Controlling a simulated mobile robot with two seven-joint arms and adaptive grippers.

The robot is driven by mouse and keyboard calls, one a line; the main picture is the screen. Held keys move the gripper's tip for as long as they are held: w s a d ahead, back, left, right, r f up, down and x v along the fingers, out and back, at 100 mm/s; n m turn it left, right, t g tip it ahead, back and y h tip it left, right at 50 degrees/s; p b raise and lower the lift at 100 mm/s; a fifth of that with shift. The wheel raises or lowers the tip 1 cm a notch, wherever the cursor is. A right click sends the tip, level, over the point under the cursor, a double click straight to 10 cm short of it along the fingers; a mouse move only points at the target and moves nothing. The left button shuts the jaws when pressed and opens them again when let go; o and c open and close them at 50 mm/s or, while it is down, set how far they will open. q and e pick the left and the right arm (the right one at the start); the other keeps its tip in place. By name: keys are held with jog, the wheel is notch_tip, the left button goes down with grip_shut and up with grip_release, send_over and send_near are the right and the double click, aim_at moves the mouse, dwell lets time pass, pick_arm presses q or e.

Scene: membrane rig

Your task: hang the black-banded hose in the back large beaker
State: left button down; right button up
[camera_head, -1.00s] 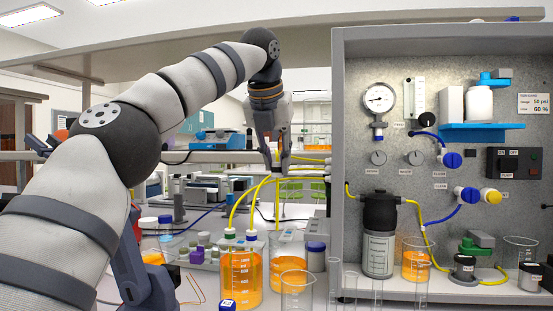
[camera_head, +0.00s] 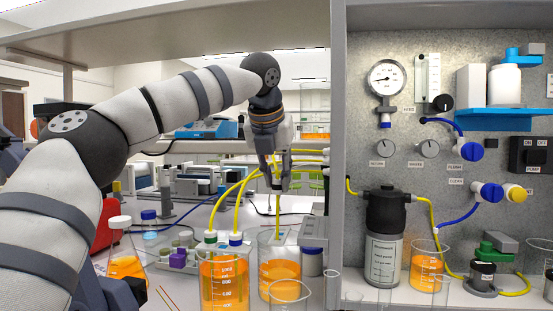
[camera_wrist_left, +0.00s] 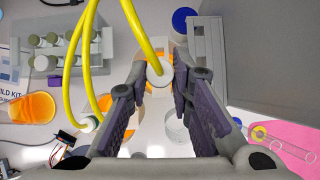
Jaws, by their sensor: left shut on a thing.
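My left gripper (camera_head: 275,185) is shut on a yellow hose (camera_head: 278,212) above the back large beaker (camera_head: 279,266), which holds orange liquid. The hose hangs nearly upright below the fingers, its lower part at the beaker's mouth; I cannot tell how deep it reaches. A black band is not clear to see. In the left wrist view, the fingers (camera_wrist_left: 158,88) flank the hose (camera_wrist_left: 142,30) and its pale collar (camera_wrist_left: 160,72). The front large beaker (camera_head: 224,284) holds orange liquid and two yellow hoses, with a green collar and a blue collar. My right gripper is out of view.
The grey rig panel (camera_head: 400,170) stands close on the right. A blue-lidded jar (camera_head: 312,262) is beside the back beaker. A vial rack (camera_head: 178,255) and a white-capped orange bottle (camera_head: 126,262) stand left. Clear glassware stands in front.

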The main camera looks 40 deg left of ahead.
aim_at(277, 225)
pick_arm(q)
jog(key=shift+f, duration=5.15)
jog(key=c, duration=1.3)
grip_release()
jog(key=shift+c, duration=0.2)
jog(key=v, duration=1.2)
